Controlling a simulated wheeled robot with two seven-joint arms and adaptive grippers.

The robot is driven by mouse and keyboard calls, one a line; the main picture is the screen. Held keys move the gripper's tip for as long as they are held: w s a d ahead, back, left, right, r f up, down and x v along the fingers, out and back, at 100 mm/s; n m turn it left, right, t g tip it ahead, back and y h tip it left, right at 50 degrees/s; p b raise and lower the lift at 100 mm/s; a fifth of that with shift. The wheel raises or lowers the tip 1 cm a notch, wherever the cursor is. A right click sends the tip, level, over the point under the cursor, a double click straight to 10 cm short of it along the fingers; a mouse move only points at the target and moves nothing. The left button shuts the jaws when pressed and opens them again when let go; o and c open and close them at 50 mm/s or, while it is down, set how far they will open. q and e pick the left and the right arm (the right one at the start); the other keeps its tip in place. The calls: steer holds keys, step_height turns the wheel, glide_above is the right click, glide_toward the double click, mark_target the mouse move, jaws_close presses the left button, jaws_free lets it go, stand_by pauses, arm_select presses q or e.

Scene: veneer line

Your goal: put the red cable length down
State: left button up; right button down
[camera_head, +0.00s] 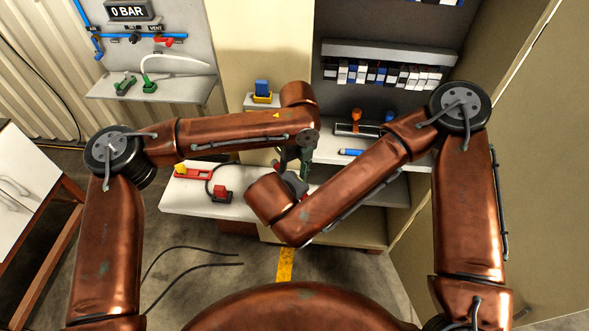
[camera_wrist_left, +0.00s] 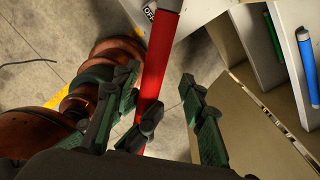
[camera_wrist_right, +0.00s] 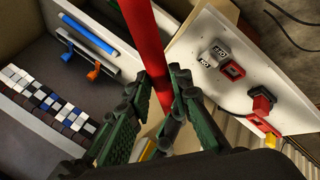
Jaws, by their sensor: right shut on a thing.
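The red cable length is a straight red rod. In the right wrist view the red cable length (camera_wrist_right: 150,45) runs between the fingers of my right gripper (camera_wrist_right: 160,105), which is shut on it. In the left wrist view the red cable length (camera_wrist_left: 157,60) passes between the spread fingers of my left gripper (camera_wrist_left: 165,105), which looks open. In the head view my left gripper (camera_head: 305,152) and right gripper (camera_head: 292,182) are close together over the bench, and the arms hide most of the cable length.
A shelf at the right holds a blue rod (camera_head: 351,152) and an orange-handled tool (camera_head: 357,116). A blue block (camera_head: 262,87) sits in a yellow holder behind. Dark cables lie on the floor.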

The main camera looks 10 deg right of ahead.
arm_select(q)
steer(key=shift+f, duration=0.1)
steer(key=shift+c, duration=0.4)
steer(key=c, duration=0.6)
steer(key=shift+w+d, duration=0.1)
steer(key=shift+d, duration=0.05)
jaws_close()
arm_select(e)
steer(key=shift+s+a, duration=0.1)
steer(key=shift+a, duration=0.1)
steer(key=c, duration=1.9)
jaws_free()
steer(key=shift+c, duration=0.2)
steer(key=shift+o, duration=1.4)
steer(key=shift+d, duration=0.15)
